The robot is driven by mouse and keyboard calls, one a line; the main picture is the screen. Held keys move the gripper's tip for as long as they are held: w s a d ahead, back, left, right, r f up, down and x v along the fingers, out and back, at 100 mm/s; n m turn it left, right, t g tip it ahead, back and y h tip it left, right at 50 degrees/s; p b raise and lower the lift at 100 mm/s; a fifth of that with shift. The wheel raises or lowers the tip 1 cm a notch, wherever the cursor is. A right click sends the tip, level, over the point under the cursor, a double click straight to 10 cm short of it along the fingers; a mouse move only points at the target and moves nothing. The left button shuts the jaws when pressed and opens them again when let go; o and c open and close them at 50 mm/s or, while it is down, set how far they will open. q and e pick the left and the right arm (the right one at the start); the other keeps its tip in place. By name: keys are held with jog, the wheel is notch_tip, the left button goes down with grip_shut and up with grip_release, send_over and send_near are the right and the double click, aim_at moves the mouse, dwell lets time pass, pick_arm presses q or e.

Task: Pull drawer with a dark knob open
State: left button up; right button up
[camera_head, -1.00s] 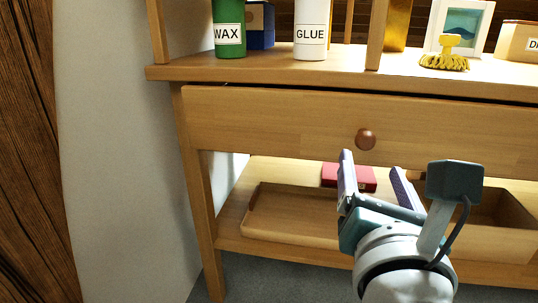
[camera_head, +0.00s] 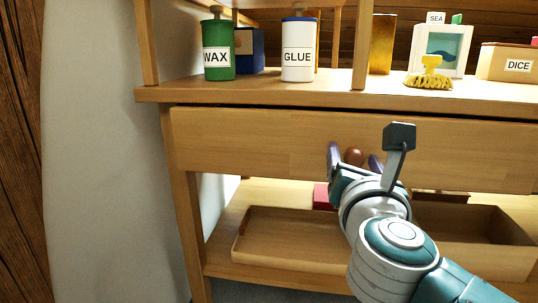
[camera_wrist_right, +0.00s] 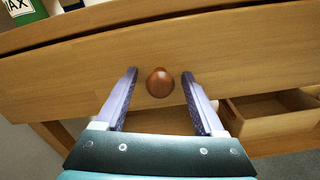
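The wooden drawer (camera_head: 260,145) spans the bench under its top, with a narrow dark gap along its upper edge. Its round reddish-brown knob (camera_head: 353,156) is on the front; it also shows in the right wrist view (camera_wrist_right: 160,83). My right gripper (camera_head: 354,160) is open, with one finger on each side of the knob. In the right wrist view the fingers (camera_wrist_right: 160,84) stand apart from the knob with clear space on both sides. My left gripper is not in view.
On the bench top stand a green WAX container (camera_head: 218,62), a white GLUE container (camera_head: 297,62), a yellow brush (camera_head: 430,80) and a DICE box (camera_head: 510,64). Below the drawer, a shelf holds an open wooden tray (camera_head: 285,240) and a red box (camera_head: 321,196).

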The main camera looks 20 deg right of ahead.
grip_shut()
dwell(0.3)
dwell(0.9)
